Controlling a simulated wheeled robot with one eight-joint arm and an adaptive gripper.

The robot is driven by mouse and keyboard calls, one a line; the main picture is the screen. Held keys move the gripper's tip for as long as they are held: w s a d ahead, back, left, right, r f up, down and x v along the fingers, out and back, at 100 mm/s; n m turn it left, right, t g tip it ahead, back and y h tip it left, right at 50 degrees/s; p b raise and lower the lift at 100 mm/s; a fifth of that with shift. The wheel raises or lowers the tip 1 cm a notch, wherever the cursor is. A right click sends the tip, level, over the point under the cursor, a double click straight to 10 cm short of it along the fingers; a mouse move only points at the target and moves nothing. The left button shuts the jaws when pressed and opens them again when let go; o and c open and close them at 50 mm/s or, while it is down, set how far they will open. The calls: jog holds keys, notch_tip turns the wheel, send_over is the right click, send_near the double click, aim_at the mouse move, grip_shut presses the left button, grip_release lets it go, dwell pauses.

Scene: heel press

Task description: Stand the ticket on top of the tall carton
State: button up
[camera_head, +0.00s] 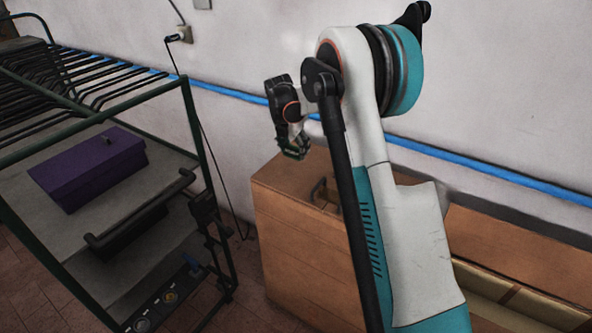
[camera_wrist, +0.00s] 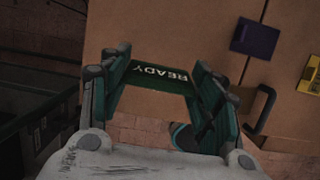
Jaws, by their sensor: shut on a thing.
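My gripper (camera_head: 295,148) hangs over the back left part of the brown wooden-looking cabinet in the head view. In the wrist view, my gripper (camera_wrist: 157,78) is shut on a dark green ticket (camera_wrist: 158,84), held between its two fingers. The ticket bears white letters reading READY, upside down in this view. A dark purple block (camera_wrist: 255,38), seen from above, stands on the brown surface to the right of the gripper; its height cannot be told. I cannot tell for sure which thing is the tall carton. The head view hides the purple block.
The brown cabinet (camera_head: 290,235) has a black handle on top (camera_wrist: 262,108). A yellow lettered item (camera_wrist: 311,76) lies at the wrist view's right edge. A green-framed rack (camera_head: 195,130) with a purple box (camera_head: 90,168) stands left. A wall is behind.

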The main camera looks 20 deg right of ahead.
aim_at(296, 173)
notch_tip(296, 173, down, 8)
jog(key=shift+f+b, duration=0.15)
jog(key=shift+b, duration=0.55)
jog(key=shift+f, duration=0.1)
jog(key=o, duration=0.7)
